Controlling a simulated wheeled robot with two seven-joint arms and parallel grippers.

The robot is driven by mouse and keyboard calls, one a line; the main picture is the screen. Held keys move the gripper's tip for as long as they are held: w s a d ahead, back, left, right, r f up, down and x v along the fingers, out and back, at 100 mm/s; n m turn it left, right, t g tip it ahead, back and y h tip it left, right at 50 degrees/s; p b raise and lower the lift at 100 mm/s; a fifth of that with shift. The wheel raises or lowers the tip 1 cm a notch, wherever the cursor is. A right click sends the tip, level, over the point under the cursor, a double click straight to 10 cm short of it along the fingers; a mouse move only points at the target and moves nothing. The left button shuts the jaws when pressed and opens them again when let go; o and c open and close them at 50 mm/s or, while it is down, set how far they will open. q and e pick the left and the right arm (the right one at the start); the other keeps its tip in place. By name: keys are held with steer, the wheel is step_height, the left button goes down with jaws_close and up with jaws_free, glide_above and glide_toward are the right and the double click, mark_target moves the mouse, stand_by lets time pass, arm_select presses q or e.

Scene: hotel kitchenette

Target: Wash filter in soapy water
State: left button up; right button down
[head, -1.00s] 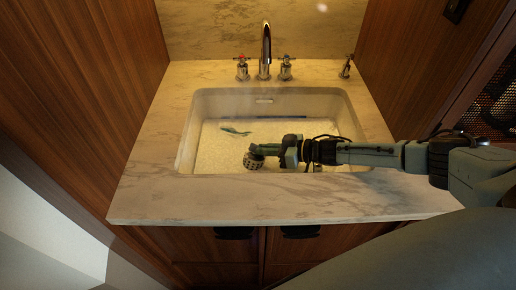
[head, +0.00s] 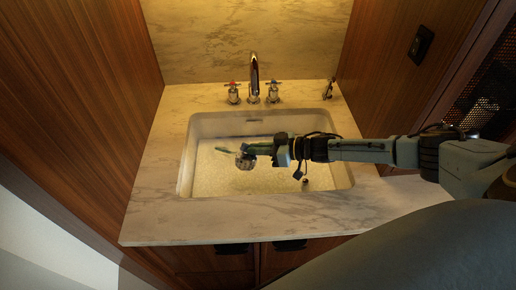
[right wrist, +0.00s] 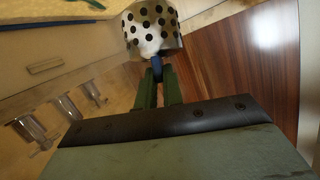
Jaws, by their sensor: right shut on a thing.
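The filter (head: 245,163), a small pale cylinder with dark round holes, is held over the sink basin. It also shows at the top of the right wrist view (right wrist: 150,28). My right gripper (head: 262,149) is shut on it by a thin blue part (right wrist: 157,68). The sink (head: 186,165) holds pale, speckled water (head: 215,178). The filter looks above the water, but whether its lower edge touches is unclear. My left gripper is not in view.
A thin green item (head: 226,151) lies in the left back of the basin. A tap (head: 254,75) with two cross handles stands behind it. Wooden walls (head: 90,110) close in both sides.

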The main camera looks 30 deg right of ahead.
step_height(320, 180, up, 10)
steer(key=p, duration=0.8)
steer(key=shift+f, duration=0.15)
steer(key=shift+r, duration=0.9)
steer(key=shift+a+f, duration=0.1)
